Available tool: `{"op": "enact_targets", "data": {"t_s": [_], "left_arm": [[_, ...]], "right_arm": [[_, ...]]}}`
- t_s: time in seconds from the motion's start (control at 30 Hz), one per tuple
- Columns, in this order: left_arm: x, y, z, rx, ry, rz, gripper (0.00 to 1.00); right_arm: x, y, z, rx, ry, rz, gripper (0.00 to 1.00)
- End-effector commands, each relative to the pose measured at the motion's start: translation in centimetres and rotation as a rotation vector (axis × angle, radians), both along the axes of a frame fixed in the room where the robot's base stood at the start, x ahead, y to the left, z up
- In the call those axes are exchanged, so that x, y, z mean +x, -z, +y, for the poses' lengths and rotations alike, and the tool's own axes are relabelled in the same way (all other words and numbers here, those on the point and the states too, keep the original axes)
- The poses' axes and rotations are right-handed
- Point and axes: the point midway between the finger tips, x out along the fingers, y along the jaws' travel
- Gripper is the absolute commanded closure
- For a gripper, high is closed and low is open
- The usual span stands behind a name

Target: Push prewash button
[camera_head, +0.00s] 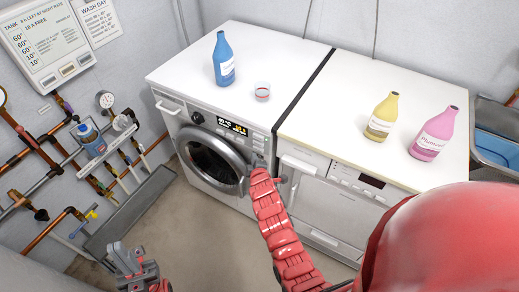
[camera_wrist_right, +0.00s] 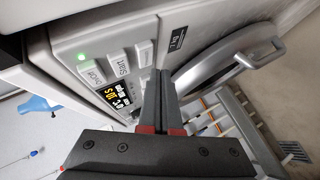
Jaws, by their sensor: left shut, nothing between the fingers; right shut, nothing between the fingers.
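The white washing machine (camera_head: 218,140) has a front panel with a lit display (camera_head: 232,126). I cannot read a prewash label. My right gripper (camera_wrist_right: 162,78) is shut and empty, its tips in front of the panel near the smaller button; contact cannot be told. My left gripper (camera_head: 130,262) is shut and empty, low at the left, away from the machine.
A second white machine (camera_head: 330,190) stands on the right. Pipes and a wall panel (camera_head: 50,45) are at the left.

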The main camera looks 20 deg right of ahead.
Motion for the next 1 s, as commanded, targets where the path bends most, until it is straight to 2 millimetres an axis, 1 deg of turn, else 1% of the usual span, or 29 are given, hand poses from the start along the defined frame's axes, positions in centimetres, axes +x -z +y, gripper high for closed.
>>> {"op": "enact_targets", "data": {"t_s": [0.43, 0.7, 1.0], "left_arm": [[0.00, -0.03, 0.00, 0.000, 0.000, 0.000, 1.00], [-0.01, -0.39, 0.00, 0.000, 0.000, 0.000, 1.00], [0.00, -0.35, 0.00, 0.000, 0.000, 0.000, 1.00]], "right_arm": [[0.02, -0.01, -0.02, 0.000, 0.000, 0.000, 1.00], [0.55, -0.13, -0.69, -0.001, -0.001, -0.001, 1.00], [0.57, -0.05, -0.71, 0.000, 0.000, 0.000, 1.00]]}}
